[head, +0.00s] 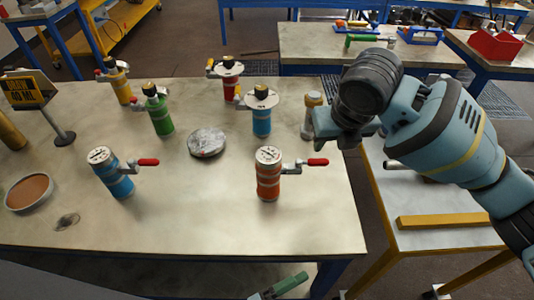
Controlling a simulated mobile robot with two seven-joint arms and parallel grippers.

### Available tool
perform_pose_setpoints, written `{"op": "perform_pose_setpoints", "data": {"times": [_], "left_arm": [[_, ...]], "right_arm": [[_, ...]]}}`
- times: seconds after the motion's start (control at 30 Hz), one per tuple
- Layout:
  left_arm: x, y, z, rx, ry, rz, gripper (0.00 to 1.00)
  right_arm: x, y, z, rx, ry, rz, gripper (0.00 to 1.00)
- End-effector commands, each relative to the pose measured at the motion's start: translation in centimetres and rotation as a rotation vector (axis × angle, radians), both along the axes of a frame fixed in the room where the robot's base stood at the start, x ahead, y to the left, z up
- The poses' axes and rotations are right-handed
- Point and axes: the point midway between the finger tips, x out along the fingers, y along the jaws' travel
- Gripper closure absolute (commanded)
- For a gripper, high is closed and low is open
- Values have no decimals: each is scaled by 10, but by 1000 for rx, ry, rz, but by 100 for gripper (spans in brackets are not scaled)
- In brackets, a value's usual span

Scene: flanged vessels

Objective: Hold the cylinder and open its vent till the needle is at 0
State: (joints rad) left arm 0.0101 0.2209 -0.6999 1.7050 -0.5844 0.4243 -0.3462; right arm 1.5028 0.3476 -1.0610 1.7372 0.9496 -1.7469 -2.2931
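Several banded cylinders with valves stand upright on the table. An orange cylinder (268,186) with a round dial on top and a red lever (318,162) is at the front right. A blue cylinder (119,186) with a dial and a red lever is at the front left. Green (161,122), yellow (121,91), red (231,90) and second blue (262,126) cylinders stand behind. The needles are too small to read. My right gripper (335,130) is beside a tan cylinder (309,127); its fingers are mostly hidden.
A grey disc (207,142) lies mid-table. A brown round dish (30,191) and a small sign (26,90) on a stand are at the left. A side table with a yellow bar (446,221) is at the right. The table's front middle is clear.

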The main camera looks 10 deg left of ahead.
Motion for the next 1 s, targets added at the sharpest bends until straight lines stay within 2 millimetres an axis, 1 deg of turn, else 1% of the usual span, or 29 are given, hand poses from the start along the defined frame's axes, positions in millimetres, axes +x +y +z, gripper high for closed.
{"op": "perform_pose_setpoints", "data": {"times": [0.03, 0.1, 0.2, 0.3, 0.37, 0.4, 0.43, 0.47, 0.5, 0.57, 0.6, 0.67, 0.7, 0.77, 0.8, 0.87, 0.9, 0.97, 1.0], "left_arm": [[-2, -14, 13, -11, -90, -76, 16], [-12, -32, 28, -30, -211, -189, 16], [-32, -52, 44, -52, -377, -356, 16], [-51, -61, 52, -67, -528, -526, 16], [-55, -58, 54, -69, -602, -613, 16], [-51, -52, 55, -66, -642, -658, 16], [-43, -45, 57, -62, -665, -682, 16], [-32, -35, 61, -55, -681, -695, 16], [-15, -23, 66, -50, -691, -695, 16], [8, -7, 76, -42, -695, -682, 16], [24, 5, 83, -39, -694, -667, 16], [47, 21, 95, -33, -696, -642, 16], [62, 33, 104, -30, -698, -624, 16], [83, 50, 118, -27, -702, -599, 16], [96, 62, 129, -23, -707, -582, 16], [115, 79, 146, -18, -719, -560, 16], [127, 91, 158, -14, -730, -549, 16], [144, 108, 178, 1, -756, -537, 16], [156, 118, 193, 21, -783, -536, 16]], "right_arm": [[0, 0, 0, 0, 0, 0, 64], [0, 0, 0, 0, 0, 0, 64], [0, 0, 0, 0, 0, 0, 64], [0, 0, 0, 0, 0, 0, 64], [0, 0, 0, 0, 0, 0, 64], [0, 0, 0, 0, 0, 0, 64], [0, 0, 0, 0, 0, 0, 64], [0, 0, 0, 0, 0, 0, 64], [0, 0, 0, 0, 0, 0, 64], [0, 0, 0, 0, 0, 0, 64], [0, 0, 0, 0, 0, 0, 64], [0, 0, 0, 0, 0, 0, 64], [0, 0, 0, 0, 0, 0, 64], [0, 0, 0, 0, 0, 0, 64], [0, 0, 0, 0, 0, 0, 64], [0, 0, 0, 0, 0, 0, 64], [0, 0, 0, 0, 0, 0, 64], [0, 0, 0, 0, 0, 0, 64], [0, 0, 0, 0, 0, 0, 64]]}}
